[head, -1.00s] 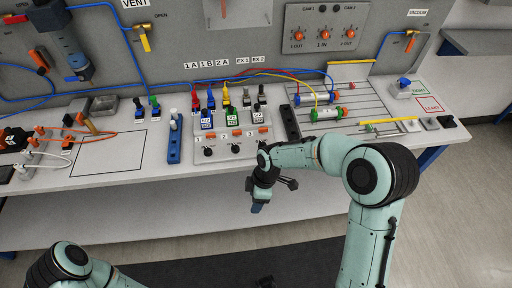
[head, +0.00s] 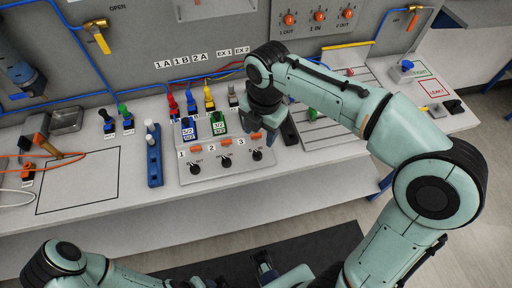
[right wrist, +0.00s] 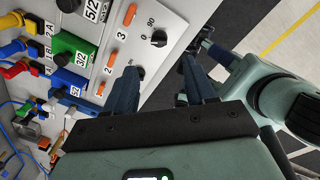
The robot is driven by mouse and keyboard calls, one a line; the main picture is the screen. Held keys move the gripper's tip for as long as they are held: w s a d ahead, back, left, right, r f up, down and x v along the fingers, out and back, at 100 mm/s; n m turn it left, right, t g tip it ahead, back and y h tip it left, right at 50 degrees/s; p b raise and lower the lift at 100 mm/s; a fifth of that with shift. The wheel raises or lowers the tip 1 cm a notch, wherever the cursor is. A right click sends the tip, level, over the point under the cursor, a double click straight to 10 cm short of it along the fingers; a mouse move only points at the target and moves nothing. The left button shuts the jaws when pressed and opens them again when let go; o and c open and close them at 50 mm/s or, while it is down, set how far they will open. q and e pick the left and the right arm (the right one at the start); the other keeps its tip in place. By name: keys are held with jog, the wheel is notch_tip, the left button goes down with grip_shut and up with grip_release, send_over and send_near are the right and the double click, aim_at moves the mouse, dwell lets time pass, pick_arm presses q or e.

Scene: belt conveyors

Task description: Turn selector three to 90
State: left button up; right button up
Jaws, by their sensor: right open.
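Selector three (head: 257,155) is a small black knob at the right end of the white front panel (head: 220,176). In the right wrist view the knob (right wrist: 158,38) sits beside the printed "3", with a "90" mark next to it; its exact pointer angle is hard to read. My right gripper (right wrist: 160,64) is open and empty, its two dark fingers reaching toward the panel edge near the knob, which lies ahead of the gap, apart from the fingers. In the head view the right gripper (head: 264,137) hangs just above selector three. My left gripper (head: 265,265) is low at the bottom, its jaws unclear.
Selector two (head: 227,162) and selector one (head: 195,168) stand to the left on the panel. Behind them are orange indicators, valve blocks and coloured plugs (head: 209,100). A blue post holder (head: 154,165) stands left of the panel. The outlined square (head: 80,180) is bare.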

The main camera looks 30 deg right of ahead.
aim_at(257, 153)
jog(key=f, duration=0.3)
jog(key=f+b, duration=0.1)
jog(key=f, duration=0.6)
jog(key=shift+w+a+f, duration=0.15)
jog(key=shift+w+f, duration=0.05)
jog(key=shift+w, duration=0.15)
jog(key=c, duration=1)
jog(key=shift+m, duration=0.4)
jog(key=m, duration=1.1)
jog(key=shift+a+h+p, duration=0.1)
jog(key=shift+h+p, duration=0.25)
jog(key=shift+h, duration=0.05)
